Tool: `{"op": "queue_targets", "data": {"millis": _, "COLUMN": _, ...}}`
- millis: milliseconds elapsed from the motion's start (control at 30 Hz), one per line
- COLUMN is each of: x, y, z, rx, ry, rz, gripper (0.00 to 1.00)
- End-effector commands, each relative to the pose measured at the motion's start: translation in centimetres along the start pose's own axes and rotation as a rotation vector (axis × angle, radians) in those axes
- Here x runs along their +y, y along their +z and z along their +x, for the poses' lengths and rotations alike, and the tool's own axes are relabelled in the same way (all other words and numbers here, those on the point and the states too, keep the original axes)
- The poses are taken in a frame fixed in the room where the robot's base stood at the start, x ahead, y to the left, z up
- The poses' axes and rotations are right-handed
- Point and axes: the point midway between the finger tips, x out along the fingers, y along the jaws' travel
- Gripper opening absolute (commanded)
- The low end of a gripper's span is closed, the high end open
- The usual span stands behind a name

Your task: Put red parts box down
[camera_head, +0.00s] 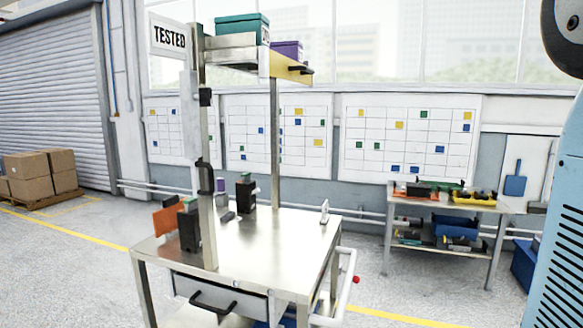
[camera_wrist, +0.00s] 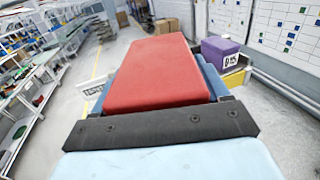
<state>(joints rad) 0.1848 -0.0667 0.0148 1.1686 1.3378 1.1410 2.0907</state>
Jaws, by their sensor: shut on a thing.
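The red parts box (camera_wrist: 158,72) fills the middle of the wrist view, lying lengthwise away from the camera. My gripper (camera_wrist: 160,103) is shut on it, with blue parts showing at both sides and a dark bolted bar in front. The box hides what is directly beyond and below it. In the wrist view, a purple box (camera_wrist: 226,55) stands just right of the red box. In the head view, a teal box (camera_head: 242,24) and the purple box (camera_head: 287,49) sit on the cart's upper shelf (camera_head: 231,56). The red box and my gripper do not show in the head view.
A "TESTED" sign (camera_head: 170,37) hangs at the shelf's left post. The cart's lower top (camera_head: 270,240) holds dark breakers (camera_head: 246,192) and an orange piece (camera_head: 167,217) at left; its right part is mostly clear. A side table (camera_head: 440,200) with bins stands by the wall.

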Motion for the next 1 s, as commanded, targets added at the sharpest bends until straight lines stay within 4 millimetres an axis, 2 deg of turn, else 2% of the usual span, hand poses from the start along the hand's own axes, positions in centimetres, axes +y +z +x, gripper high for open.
{"op": "queue_targets", "data": {"millis": 100, "x": 0.9, "y": 0.0, "z": 0.8, "rx": -0.001, "ry": 0.020, "rz": 0.000, "gripper": 0.32}}
{"op": "queue_targets", "data": {"millis": 200, "x": 0.9, "y": -0.5, "z": 1.2, "rx": 0.001, "ry": 0.029, "rz": 0.002, "gripper": 0.32}}
{"op": "queue_targets", "data": {"millis": 267, "x": 0.6, "y": -1.5, "z": 1.5, "rx": 0.002, "ry": 0.036, "rz": 0.003, "gripper": 0.32}}
{"op": "queue_targets", "data": {"millis": 367, "x": -0.6, "y": -4.4, "z": 2.3, "rx": 0.004, "ry": 0.055, "rz": 0.008, "gripper": 0.32}}
{"op": "queue_targets", "data": {"millis": 467, "x": -2.0, "y": -8.8, "z": 3.3, "rx": 0.005, "ry": 0.084, "rz": 0.011, "gripper": 0.32}}
{"op": "queue_targets", "data": {"millis": 700, "x": -4.4, "y": -21.2, "z": 4.7, "rx": 0.003, "ry": 0.169, "rz": 0.012, "gripper": 0.32}}
{"op": "queue_targets", "data": {"millis": 833, "x": -4.5, "y": -28.0, "z": 4.9, "rx": 0.002, "ry": 0.213, "rz": 0.013, "gripper": 0.32}}
{"op": "queue_targets", "data": {"millis": 1000, "x": -3.5, "y": -36.9, "z": 4.4, "rx": 0.002, "ry": 0.265, "rz": 0.013, "gripper": 0.32}}
